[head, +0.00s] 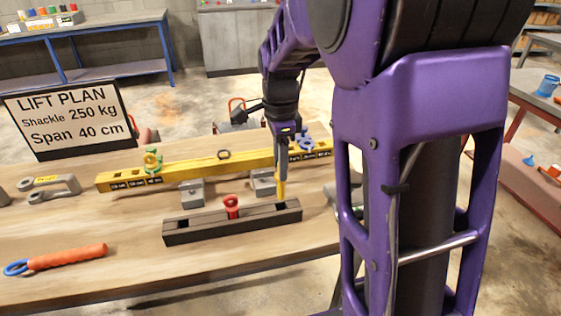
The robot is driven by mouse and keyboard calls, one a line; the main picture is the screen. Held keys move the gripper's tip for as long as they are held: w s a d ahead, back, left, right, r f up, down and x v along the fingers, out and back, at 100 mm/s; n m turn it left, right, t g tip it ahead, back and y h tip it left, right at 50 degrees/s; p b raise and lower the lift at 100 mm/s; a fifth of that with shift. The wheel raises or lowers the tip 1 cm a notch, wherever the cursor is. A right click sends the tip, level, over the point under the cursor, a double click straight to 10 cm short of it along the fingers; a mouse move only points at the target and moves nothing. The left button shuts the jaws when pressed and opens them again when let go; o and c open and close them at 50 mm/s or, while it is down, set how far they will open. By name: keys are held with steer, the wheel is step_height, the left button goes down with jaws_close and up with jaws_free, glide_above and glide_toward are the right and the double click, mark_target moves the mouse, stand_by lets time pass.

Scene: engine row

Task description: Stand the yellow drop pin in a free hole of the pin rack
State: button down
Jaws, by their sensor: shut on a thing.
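The yellow drop pin (281,191) hangs upright below my gripper (282,174), which is shut on its upper part. The pin's lower end is at the right end hole of the dark pin rack (215,232); I cannot tell whether the tip is inside the hole or just above it. A red pin (232,206) stands in the rack's middle hole. The left hole (182,226) looks empty. The pin's top is hidden by the gripper.
A yellow beam (205,168) on grey blocks (190,194) lies just behind the rack, with a green shackle (152,160) on it. A grey shackle (50,186), an orange-handled tool (68,257) and a sign (68,120) are on the left. Bench in front of the rack is clear.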

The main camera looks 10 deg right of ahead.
mark_target(281, 197)
steer(key=shift+f+b, duration=2.05)
steer(key=shift+f, duration=1.55)
steer(key=shift+c, duration=1.8)
jaws_free()
steer(key=shift+r, duration=0.1)
step_height(281, 197, up, 17)
steer(key=p, duration=0.3)
steer(key=shift+r, duration=0.2)
